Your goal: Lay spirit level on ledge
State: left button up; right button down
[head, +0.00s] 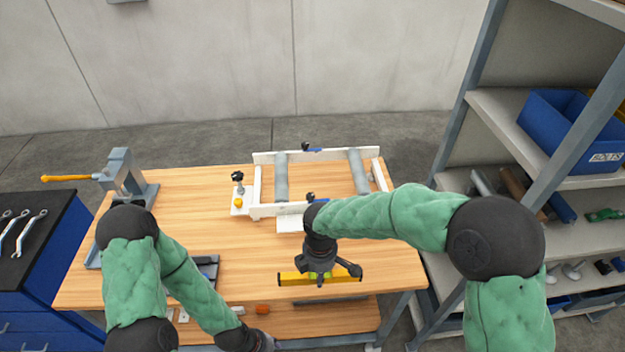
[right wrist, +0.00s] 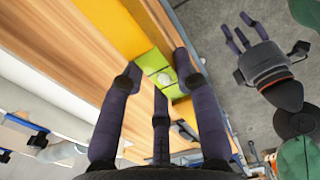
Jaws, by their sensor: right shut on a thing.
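The spirit level (head: 291,279) is a yellow bar with dark parts, held level near the front edge of the wooden bench. It also shows yellow-green with a pale round vial in the right wrist view (right wrist: 150,62). My right gripper (head: 320,276) is shut on the middle of it from above. Whether the level touches the bench cannot be told. A white flat ledge (head: 289,224) projects from the front of the white roller frame, behind the level. My left gripper (right wrist: 237,36) appears open and empty in the right wrist view; the head view barely shows it at the bottom edge.
The white frame (head: 264,212) with grey rollers stands at the back of the bench (head: 180,240). A grey vise-like tool (head: 122,172) stands left, and a dark tray (head: 208,268) lies near the left arm. A shelf rack (head: 470,115) rises at right. Bare wood lies between the level and frame.

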jog(key=w+d+f+m+b, duration=0.35)
jog(key=d+f+m, duration=0.3)
jog(key=m, duration=0.25)
jog(key=m+b, duration=0.3)
jog(key=m, duration=0.5)
send_over(362, 284)
jog(key=f, duration=0.3)
jog(key=shift+s+a+f, duration=0.15)
jog(key=shift+a, duration=0.2)
jog(key=shift+d+f+m, duration=0.3)
jog(key=shift+d+m, duration=0.2)
jog(key=shift+m, duration=0.1)
jog(key=shift+a, duration=0.15)
